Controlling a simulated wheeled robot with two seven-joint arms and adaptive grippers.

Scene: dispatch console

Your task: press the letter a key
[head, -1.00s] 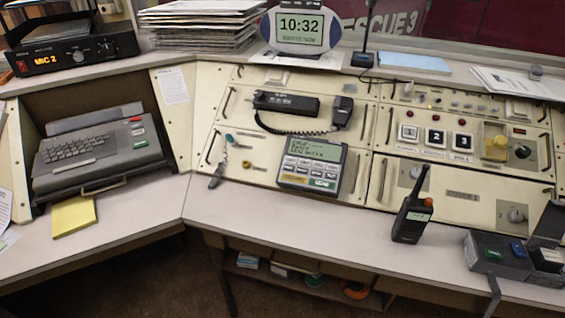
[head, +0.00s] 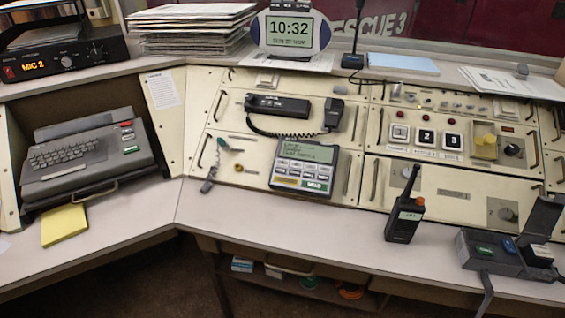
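A dark grey keyboard unit (head: 86,157) sits in the recess at the left of the console. Its block of small keys (head: 63,152) is on the left part of its top. The letters on the keys are too small to read, so I cannot tell which one is the a key. A red and a green button are at its right end. Neither of my grippers shows in the head view.
A yellow note pad (head: 64,225) lies in front of the keyboard unit. A handheld radio (head: 404,220) stands on the desk at the right, near a dark box with coloured buttons (head: 508,252). The desk's middle (head: 270,212) is clear.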

